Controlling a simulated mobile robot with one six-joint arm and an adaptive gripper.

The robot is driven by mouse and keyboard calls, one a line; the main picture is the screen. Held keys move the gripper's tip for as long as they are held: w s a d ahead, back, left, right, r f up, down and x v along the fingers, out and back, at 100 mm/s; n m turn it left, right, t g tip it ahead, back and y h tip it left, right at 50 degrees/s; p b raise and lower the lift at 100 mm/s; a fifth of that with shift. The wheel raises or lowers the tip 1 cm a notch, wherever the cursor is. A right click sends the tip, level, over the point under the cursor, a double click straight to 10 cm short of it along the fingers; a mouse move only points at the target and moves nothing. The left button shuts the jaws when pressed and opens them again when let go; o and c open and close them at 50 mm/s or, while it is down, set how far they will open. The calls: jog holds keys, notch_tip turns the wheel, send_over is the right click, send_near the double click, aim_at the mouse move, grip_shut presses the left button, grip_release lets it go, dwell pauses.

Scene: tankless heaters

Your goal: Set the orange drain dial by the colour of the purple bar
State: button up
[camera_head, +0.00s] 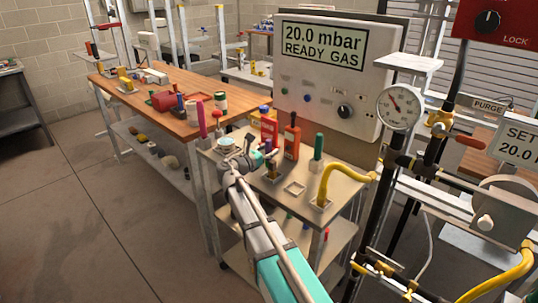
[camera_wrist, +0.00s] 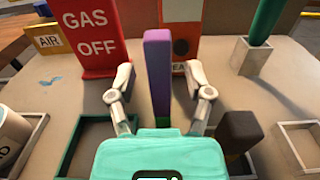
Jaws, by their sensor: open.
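The purple bar (camera_wrist: 157,60) stands upright in the wrist view, purple above with a green part (camera_wrist: 160,112) low down. My gripper (camera_wrist: 161,97) is open, with one finger on each side of the bar and a visible gap to both. The bar's foot is hidden behind my gripper's turquoise body. In the head view, my gripper (camera_head: 264,160) is over the small beige cart top, where the bar is too small to make out surely. I cannot surely identify the orange drain dial in either view.
A red GAS OFF sign (camera_wrist: 92,35) and an orange device (camera_wrist: 181,46) stand behind the bar. A green-handled tool (camera_wrist: 262,25) and a dark brown block (camera_wrist: 240,133) are on the right.

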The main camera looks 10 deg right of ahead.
grip_shut()
dwell(0.3)
jog(key=shift+r, duration=0.15)
notch_tip(320, 180, up, 2)
jog(key=p, duration=0.2)
jog(key=shift+r+p, duration=0.25)
jog(key=shift+p, duration=0.1)
jog(key=s+a+r+p, duration=0.9)
jog(key=a+r+p, duration=0.1)
jog(key=shift+s+r, duration=0.15)
jog(key=shift+s, duration=0.1)
jog(key=shift+a, duration=0.1)
dwell(0.5)
notch_tip(320, 180, up, 6)
jog(key=p, duration=0.6)
jog(key=shift+f, duration=0.25)
